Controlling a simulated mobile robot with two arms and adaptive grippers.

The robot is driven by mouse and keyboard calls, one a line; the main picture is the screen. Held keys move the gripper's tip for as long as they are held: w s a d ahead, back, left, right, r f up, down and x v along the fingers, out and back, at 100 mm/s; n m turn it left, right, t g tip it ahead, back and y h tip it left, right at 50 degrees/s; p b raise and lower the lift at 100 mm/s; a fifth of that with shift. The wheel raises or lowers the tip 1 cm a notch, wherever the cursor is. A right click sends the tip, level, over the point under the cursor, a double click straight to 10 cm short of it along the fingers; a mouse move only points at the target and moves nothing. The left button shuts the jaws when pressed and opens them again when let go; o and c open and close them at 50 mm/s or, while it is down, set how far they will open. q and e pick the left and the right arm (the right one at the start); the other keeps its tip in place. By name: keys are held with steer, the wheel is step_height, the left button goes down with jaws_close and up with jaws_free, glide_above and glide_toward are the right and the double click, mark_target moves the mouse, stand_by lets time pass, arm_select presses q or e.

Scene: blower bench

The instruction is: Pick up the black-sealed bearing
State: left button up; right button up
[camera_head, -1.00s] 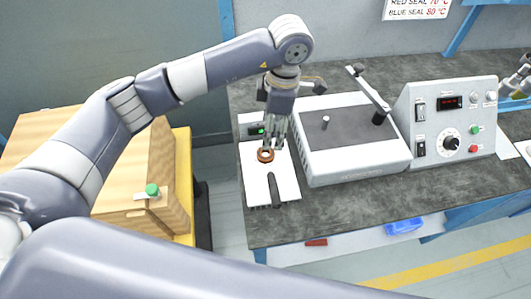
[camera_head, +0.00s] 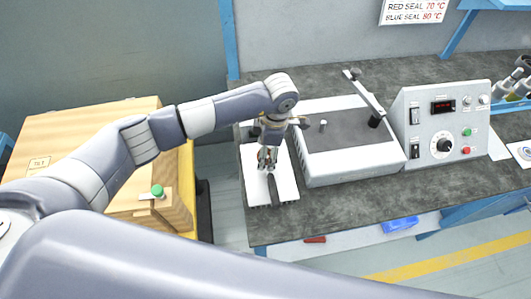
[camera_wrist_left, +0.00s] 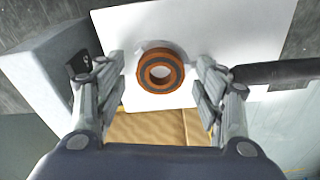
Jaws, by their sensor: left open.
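The bearing (camera_wrist_left: 147,62) shows in the left wrist view as an orange-brown ring with a dark grey-black band around its open hole. It lies flat on a white plate (camera_wrist_left: 220,35). My left gripper (camera_wrist_left: 160,84) is open, with one finger on each side of the bearing and gaps between fingers and ring. In the head view my left gripper (camera_head: 267,162) points down over the white plate (camera_head: 256,190) and hides the bearing. My right gripper is not in view.
A dark handle-like bar (camera_head: 274,190) lies on the plate close to my gripper; it also shows in the wrist view (camera_wrist_left: 275,73). Right of the plate stand a grey-topped machine (camera_head: 350,165) with a raised lever and a control box (camera_head: 445,120). A wooden box (camera_head: 80,140) is at left.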

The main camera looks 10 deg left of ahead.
arm_select(q)
steer(key=shift+c, duration=0.3)
steer(key=shift+s, duration=0.1)
steer(key=c, duration=1.1)
steer(key=shift+c, duration=0.2)
